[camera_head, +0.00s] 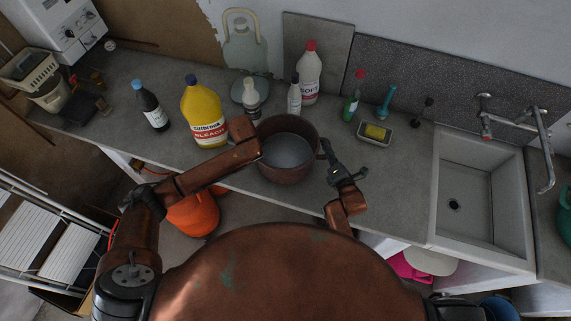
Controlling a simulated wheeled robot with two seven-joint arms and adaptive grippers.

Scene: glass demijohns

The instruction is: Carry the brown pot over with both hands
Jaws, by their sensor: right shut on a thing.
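The brown pot (290,176), round and open-topped with a grey inside, is upright at the front of the grey counter. My right gripper (326,150) is shut on the pot's right side, where its handle is. My left arm reaches in from the left, and its wrist (243,130) is close against the pot's left rim. The left fingers cannot be made out there, so their hold on the pot is unclear.
A yellow bleach bottle (203,112) and a dark bottle (150,106) stand left of the pot. White bottles (309,75) and a scale (250,88) stand behind it. A sponge dish (374,132) is to the right, before the sink (468,190).

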